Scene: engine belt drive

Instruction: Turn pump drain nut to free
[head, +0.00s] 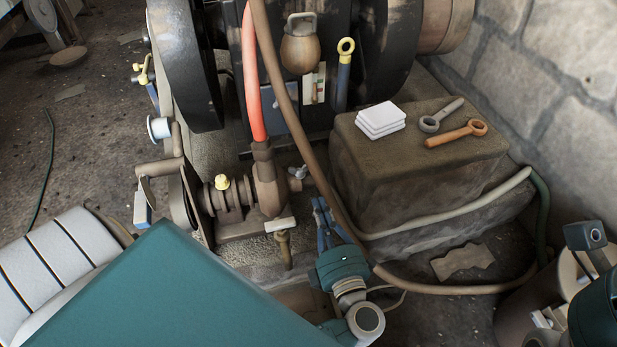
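The pump (268,186) stands low in the middle of the head view, with a red hose (254,90) rising from its top. A small brass fitting (283,246) hangs at its lower front and may be the drain nut; I cannot make out its shape well. My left gripper (321,206) is just right of the pump with its blue fingers pointing up in the picture. It looks apart from the fitting. I see nothing held, but the finger gap is too small to judge. My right gripper does not show clearly.
A stone block (420,205) at the right carries a white folded stack (380,117), a grey spanner (440,114) and an orange spanner (456,134). A brown hose (455,287) curves along the floor close to my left wrist. Large dark wheels (187,66) stand behind the pump.

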